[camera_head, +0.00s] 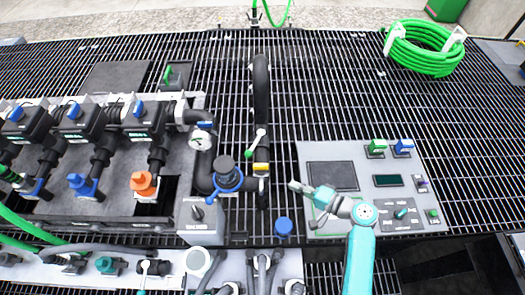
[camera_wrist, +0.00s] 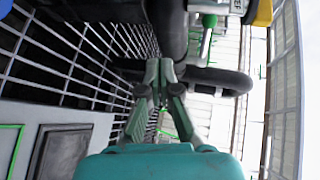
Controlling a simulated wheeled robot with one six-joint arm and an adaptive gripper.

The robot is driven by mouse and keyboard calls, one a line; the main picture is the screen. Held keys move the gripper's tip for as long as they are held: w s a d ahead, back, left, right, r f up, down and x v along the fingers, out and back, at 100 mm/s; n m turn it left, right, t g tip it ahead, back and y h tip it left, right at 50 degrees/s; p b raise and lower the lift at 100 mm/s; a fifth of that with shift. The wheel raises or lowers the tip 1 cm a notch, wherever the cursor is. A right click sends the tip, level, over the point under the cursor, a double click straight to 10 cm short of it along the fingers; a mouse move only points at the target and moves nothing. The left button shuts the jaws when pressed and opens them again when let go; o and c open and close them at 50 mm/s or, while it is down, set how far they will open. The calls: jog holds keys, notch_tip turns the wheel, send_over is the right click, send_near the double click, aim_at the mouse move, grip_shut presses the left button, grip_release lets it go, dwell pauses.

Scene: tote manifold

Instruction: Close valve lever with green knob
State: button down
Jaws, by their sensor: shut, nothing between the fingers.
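The valve lever (camera_head: 259,139) is a pale bar on the black vertical pipe, right of the manifold. Its green knob (camera_head: 249,153) hangs at the lower left end, just above a yellow band on the pipe. In the wrist view the green knob (camera_wrist: 209,20) shows near the top, right of the fingers, with the pale lever below it. My gripper (camera_head: 293,185) is to the right of and below the lever, over the left edge of the grey control panel. Its fingertips (camera_wrist: 159,66) are together and empty, apart from the lever.
A grey panel (camera_head: 390,157) with buttons and a dark screen lies under my gripper. A blue cap (camera_head: 283,226) and a blue-handled valve (camera_head: 228,178) are left of it. A coiled green hose (camera_head: 421,62) lies at the back right. The black grating between is clear.

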aim_at(261, 159)
jog(key=w+r+n+g+y, duration=0.1)
jog(key=w+r+y, duration=0.1)
jog(key=w+r, duration=0.25)
jog(key=x, duration=0.4)
jog(key=r+x, duration=0.1)
jog(key=x, duration=0.3)
jog(key=r+x, duration=0.1)
jog(key=x, duration=0.3)
jog(key=shift+a, duration=0.35)
jog(key=shift+a, duration=0.1)
jog(key=shift+a+t, duration=0.15)
jog(key=shift+t, duration=0.25)
